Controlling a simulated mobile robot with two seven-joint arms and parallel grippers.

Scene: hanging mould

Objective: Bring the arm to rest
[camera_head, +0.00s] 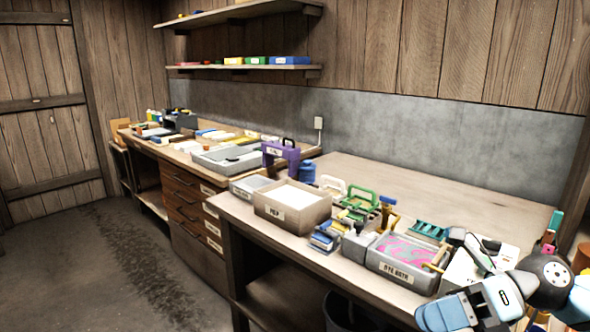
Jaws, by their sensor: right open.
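My right gripper (446,315) is at the lower right, in front of the table's front edge. Its pale blue fingers point left, and its jaws are open with nothing seen between them. My right arm (547,280) comes in from the right and covers part of the table's right end. My left gripper is not in view.
The dye bath tray (402,281), with pink and grey contents, stands close to my right gripper. A labelled tray (291,217) with white contents, a purple arch-shaped thing (280,155) and a green handled frame (363,199) stand further left. The table (440,202) is bare towards the back wall.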

